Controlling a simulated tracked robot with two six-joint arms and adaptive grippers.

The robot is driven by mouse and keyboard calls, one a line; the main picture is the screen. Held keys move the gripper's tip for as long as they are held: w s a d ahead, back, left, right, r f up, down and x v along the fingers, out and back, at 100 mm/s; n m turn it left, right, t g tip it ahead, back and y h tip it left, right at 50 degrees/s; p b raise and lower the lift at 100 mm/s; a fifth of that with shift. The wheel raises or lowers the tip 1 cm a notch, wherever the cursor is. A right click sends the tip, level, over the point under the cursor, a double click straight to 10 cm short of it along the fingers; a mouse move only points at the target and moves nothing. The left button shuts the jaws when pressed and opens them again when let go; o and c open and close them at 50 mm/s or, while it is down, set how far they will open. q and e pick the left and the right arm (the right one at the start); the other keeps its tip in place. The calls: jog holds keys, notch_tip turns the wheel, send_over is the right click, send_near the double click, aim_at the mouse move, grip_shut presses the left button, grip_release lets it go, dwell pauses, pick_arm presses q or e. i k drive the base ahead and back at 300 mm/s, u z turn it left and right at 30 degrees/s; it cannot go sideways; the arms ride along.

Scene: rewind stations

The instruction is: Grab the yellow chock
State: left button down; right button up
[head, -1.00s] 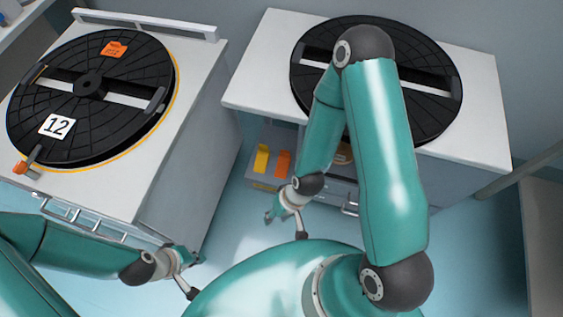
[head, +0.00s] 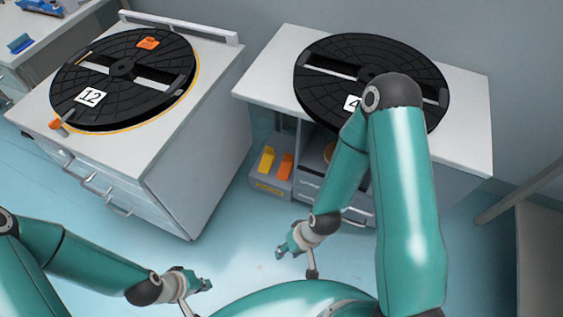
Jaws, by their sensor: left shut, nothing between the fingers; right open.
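The yellow chock (head: 267,160) sits in a grey bin (head: 266,185) on the floor, in the gap beside the right cabinet. An orange chock (head: 286,168) stands just right of it in the same bin. My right gripper (head: 279,252) is open and empty, over the floor in front of the bin and well apart from the chock. My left gripper (head: 209,284) is shut and empty, low at the bottom of the view, further from the bin.
The left cabinet (head: 195,185) carries a black turntable marked 12 (head: 120,95). The right cabinet (head: 465,130) carries another black turntable (head: 325,85), partly hidden by my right arm. The blue floor (head: 230,235) between grippers and bin is clear. A bench stands at far right (head: 545,240).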

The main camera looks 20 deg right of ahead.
aim_at(269, 158)
jog(key=u, duration=0.15)
jog(key=i, duration=0.9)
jog(key=z, duration=0.1)
